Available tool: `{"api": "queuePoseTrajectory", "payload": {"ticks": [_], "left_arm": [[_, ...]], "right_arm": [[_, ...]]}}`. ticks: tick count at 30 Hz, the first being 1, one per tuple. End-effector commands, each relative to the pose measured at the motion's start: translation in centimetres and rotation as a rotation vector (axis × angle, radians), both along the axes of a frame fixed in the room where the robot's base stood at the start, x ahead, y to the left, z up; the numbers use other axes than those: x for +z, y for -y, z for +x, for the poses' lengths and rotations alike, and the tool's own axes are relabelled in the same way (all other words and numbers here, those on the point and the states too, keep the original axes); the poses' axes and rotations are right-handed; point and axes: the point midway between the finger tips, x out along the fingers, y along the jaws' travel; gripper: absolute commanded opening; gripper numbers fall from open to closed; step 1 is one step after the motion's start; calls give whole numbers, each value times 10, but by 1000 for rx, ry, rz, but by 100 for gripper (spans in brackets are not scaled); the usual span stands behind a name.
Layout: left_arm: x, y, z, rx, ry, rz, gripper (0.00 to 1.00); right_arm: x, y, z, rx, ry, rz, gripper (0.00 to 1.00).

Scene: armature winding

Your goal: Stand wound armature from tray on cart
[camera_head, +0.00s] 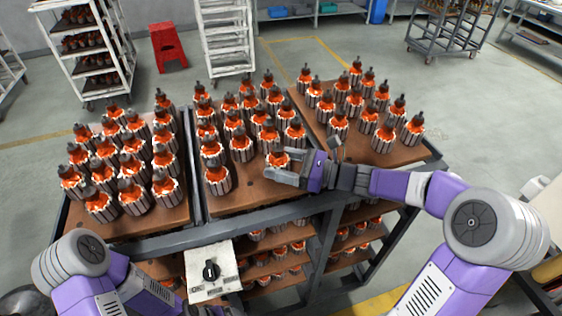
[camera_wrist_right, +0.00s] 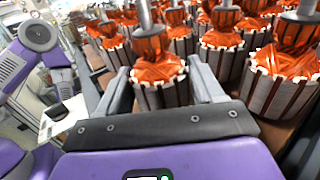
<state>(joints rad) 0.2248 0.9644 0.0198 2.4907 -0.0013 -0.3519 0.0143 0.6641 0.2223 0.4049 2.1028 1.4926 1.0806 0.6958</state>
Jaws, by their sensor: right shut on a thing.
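Wound armatures, with orange windings, grey slotted cores and dark shafts, stand upright in rows on brown trays on the cart. My right gripper (camera_head: 272,172) reaches in from the right over the front of the middle tray (camera_head: 240,199). It is shut on one upright armature (camera_head: 278,157), which shows between the two fingers in the right wrist view (camera_wrist_right: 160,75). I cannot tell whether its base touches the tray. My left arm is low at the lower left; its gripper (camera_head: 205,311) is partly cut off at the bottom edge, below the cart's front.
The left tray (camera_head: 122,226) and right tray (camera_head: 398,154) also hold several armatures, close to the held one's row. Bare tray shows at the middle tray's front right. Racks and a red stool (camera_head: 169,47) stand behind.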

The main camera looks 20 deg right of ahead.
Motion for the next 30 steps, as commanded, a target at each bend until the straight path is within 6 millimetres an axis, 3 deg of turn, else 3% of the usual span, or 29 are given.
{"api": "queuePoseTrajectory", "payload": {"ticks": [21,22,27,30], "left_arm": [[0,0,0,0,0,0,93],[0,0,0,0,0,0,93],[0,0,0,0,0,0,93],[0,0,0,0,0,0,93]], "right_arm": [[-1,0,0,1,3,1,12],[-1,0,0,1,3,1,70],[-2,0,0,0,3,1,96],[-2,0,0,-1,1,0,96]]}}
